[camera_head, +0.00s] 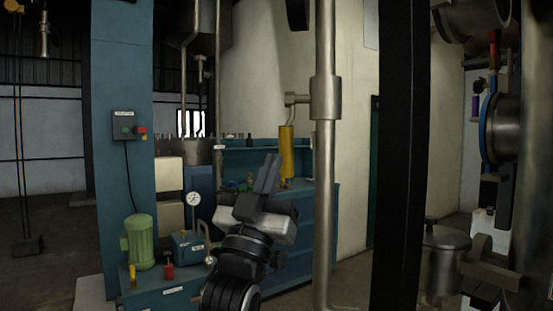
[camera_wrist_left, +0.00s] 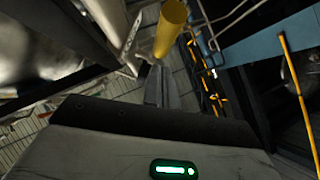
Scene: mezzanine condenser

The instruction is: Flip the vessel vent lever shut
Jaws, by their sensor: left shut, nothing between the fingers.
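A yellow bar (camera_head: 287,151) hangs upright below a short pipe elbow beside a tall steel pipe in the head view. It may be the vent lever, but no label shows this. A thick yellow cylinder (camera_wrist_left: 171,30), probably the same bar, shows in the left wrist view just beyond the fingertips. My left gripper (camera_head: 269,172) is raised at the centre, its fingers together, pointing up and empty. Its fingers also show in the left wrist view (camera_wrist_left: 160,88). The fingertips overlap the bar's left side in the picture, and contact cannot be judged. My right gripper is out of view.
The steel pipe (camera_head: 325,150) and a dark post (camera_head: 396,150) stand right of my left gripper. A blue bench (camera_head: 312,215) is behind it. A green motor (camera_head: 139,242) and a gauge (camera_head: 194,199) are at left. Flanged pipework (camera_head: 503,128) fills the right edge.

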